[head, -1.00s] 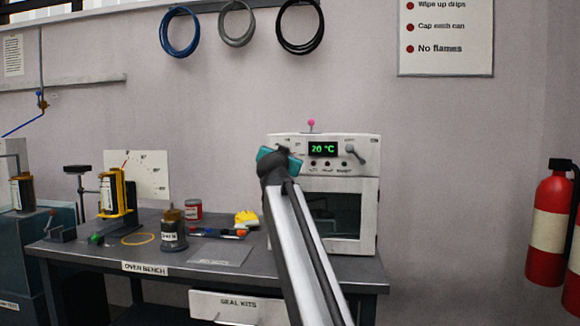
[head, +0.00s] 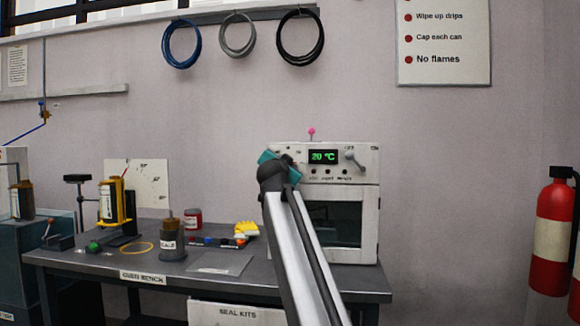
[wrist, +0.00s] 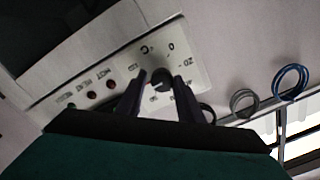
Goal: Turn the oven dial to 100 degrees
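The white oven (head: 368,225) stands on the bench. Its green display (head: 323,156) reads 20 °C. The dark dial (wrist: 160,79) with a pale pointer mark shows in the wrist view on the panel, with a printed scale around it. My gripper (wrist: 161,76) has one dark finger on each side of the dial, with small gaps visible, so it looks open around it. Contact cannot be told. In the head view my arm and teal wrist hide the dial and fingertips at the panel's left.
A fire extinguisher (head: 551,232) is at the right.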

